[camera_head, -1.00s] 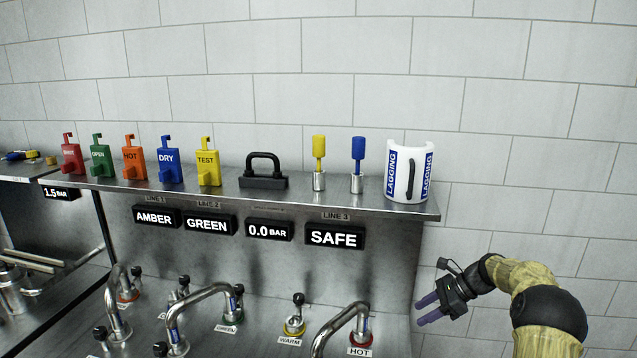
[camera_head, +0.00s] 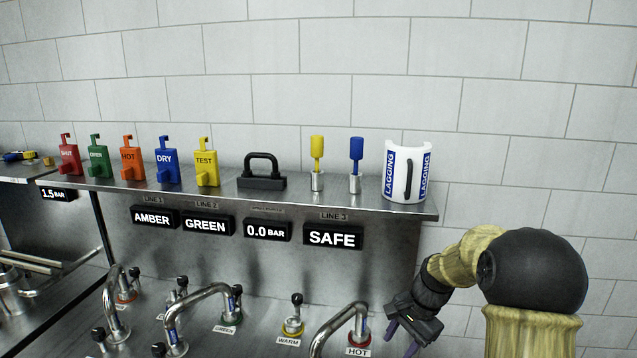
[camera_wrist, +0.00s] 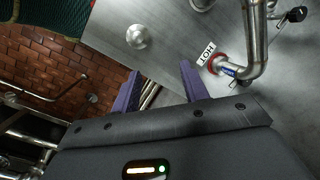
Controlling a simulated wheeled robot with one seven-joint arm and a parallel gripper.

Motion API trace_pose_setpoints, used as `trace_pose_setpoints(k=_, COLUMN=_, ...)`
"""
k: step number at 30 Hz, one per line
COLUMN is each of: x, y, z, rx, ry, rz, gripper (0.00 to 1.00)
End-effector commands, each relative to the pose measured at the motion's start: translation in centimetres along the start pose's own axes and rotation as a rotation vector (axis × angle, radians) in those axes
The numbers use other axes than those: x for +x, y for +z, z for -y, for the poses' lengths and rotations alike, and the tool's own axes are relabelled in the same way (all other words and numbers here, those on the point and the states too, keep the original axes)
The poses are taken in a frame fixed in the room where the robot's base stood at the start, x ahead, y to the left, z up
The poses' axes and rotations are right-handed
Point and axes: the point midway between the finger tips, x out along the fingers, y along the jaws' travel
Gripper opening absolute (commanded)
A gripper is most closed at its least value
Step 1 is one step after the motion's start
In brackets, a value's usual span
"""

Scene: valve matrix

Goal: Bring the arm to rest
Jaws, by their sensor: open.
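My gripper (camera_head: 401,343) is at the lower right of the head view, pointing down and left, beside the pipe labelled HOT (camera_head: 345,322). Its purple fingers are apart with nothing between them, as the wrist view (camera_wrist: 160,88) also shows. My arm bends up and to the right from it. In the wrist view the HOT pipe (camera_wrist: 256,50) and its label are right of the fingers, apart from them.
A steel shelf (camera_head: 300,203) carries coloured tags, a black handled block (camera_head: 262,180), yellow and blue tools in cups, and a white LAGGING cover (camera_head: 405,175). Below are display boxes reading AMBER, GREEN, 0.0 BAR and SAFE (camera_head: 334,236). Bent pipes and small valves stand underneath.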

Motion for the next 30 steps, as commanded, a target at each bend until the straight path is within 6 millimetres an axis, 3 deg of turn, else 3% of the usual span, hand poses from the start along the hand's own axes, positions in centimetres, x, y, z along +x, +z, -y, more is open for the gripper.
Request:
trace_pose_setpoints(k=3, x=-0.5, y=3.4, z=-2.3, rx=-0.195, ry=0.044, rz=-0.079, gripper=0.45)
trace_pose_setpoints(k=15, x=-1.4, y=12.6, z=-11.6, rx=-0.834, ry=0.154, rz=-0.268, gripper=0.45)
trace_pose_setpoints(k=21, x=-1.2, y=14.2, z=-13.8, rx=-0.970, ry=0.171, rz=-0.296, gripper=0.45)
trace_pose_setpoints(k=30, x=-1.2, y=14.2, z=-13.8, rx=-0.970, ry=0.172, rz=-0.295, gripper=0.45)
